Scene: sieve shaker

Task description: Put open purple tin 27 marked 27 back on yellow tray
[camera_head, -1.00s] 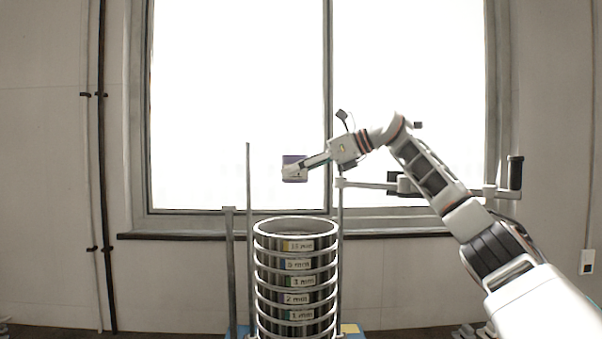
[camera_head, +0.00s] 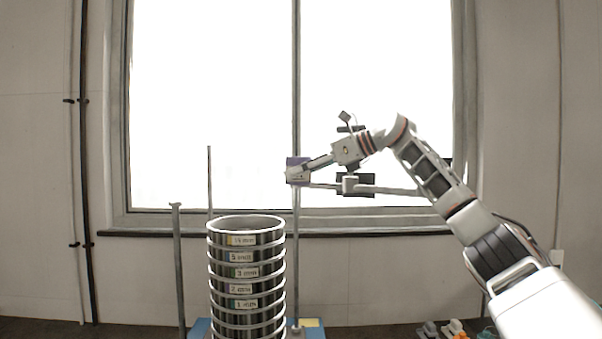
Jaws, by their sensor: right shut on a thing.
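The purple tin (camera_head: 295,162) is in my right gripper (camera_head: 298,174), above and to the right of the sieve stack. My right gripper is shut on it and hides part of its front. The tin's number and its open top cannot be made out. No yellow tray can be made out for sure. My left gripper is not in view.
The sieve stack (camera_head: 247,257), with labelled rings and an open top, stands on a blue base (camera_head: 201,327) between upright rods (camera_head: 177,270). A small yellow patch (camera_head: 310,323) lies at its right. Small orange and grey items (camera_head: 455,327) lie at the lower right.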

